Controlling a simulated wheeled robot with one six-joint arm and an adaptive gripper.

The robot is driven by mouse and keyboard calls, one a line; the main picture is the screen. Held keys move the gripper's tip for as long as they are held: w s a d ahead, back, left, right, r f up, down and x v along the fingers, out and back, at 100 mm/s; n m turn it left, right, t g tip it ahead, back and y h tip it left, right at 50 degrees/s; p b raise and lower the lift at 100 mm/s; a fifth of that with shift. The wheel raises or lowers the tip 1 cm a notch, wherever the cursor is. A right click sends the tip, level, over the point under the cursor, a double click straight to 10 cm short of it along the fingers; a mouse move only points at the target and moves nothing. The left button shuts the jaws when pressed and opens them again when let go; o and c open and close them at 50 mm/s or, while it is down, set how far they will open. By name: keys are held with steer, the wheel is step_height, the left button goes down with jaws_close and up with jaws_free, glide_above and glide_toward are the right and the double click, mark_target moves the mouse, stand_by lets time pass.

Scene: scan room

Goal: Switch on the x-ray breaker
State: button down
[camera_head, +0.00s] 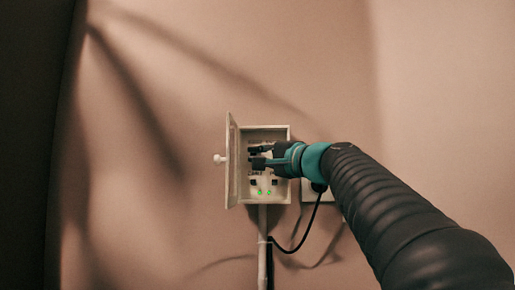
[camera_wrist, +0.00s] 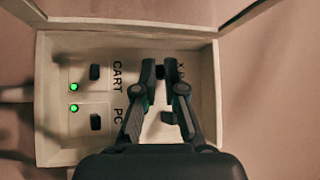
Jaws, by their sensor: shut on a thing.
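The white breaker box (camera_head: 283,135) is on the wall with its door (camera_head: 232,165) swung open to the left. My gripper (camera_head: 257,156) reaches into its upper part from the right. In the wrist view, my gripper (camera_wrist: 163,70) has its fingertips close together beside a partly covered label beginning "X" (camera_wrist: 181,72). A small dark switch, the x-ray breaker (camera_wrist: 160,72), sits between the tips, mostly hidden; its position cannot be told. No lit lamp shows beside it.
The CART switch (camera_wrist: 95,71) and PC switch (camera_wrist: 95,121) each have a lit green lamp. Another dark switch (camera_wrist: 168,117) lies between the fingers farther back. A black cable (camera_head: 300,242) hangs beside the white conduit (camera_head: 262,235) under the box.

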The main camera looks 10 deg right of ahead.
steer(key=r+m+p, duration=0.1)
steer(key=p, duration=0.2)
steer(key=shift+r+g+h, duration=0.25)
steer(key=shift+g+h, duration=0.05)
steer(key=shift+h, duration=0.1)
steer(key=shift+m+g+p, duration=0.5)
steer(key=shift+m+p, duration=0.1)
steer(key=shift+p, duration=0.5)
steer(key=shift+r+m+g+h, duration=0.1)
steer(key=shift+m+g+h, duration=0.3)
steer(key=shift+m, duration=0.1)
steer(key=shift+r+m+g+h, duration=0.25)
steer(key=shift+m+g+h, duration=0.05)
steer(key=shift+m+g, duration=0.45)
steer(key=shift+g, duration=0.25)
steer(key=c, duration=1.3)
jaws_free()
steer(key=shift+o, duration=0.2)
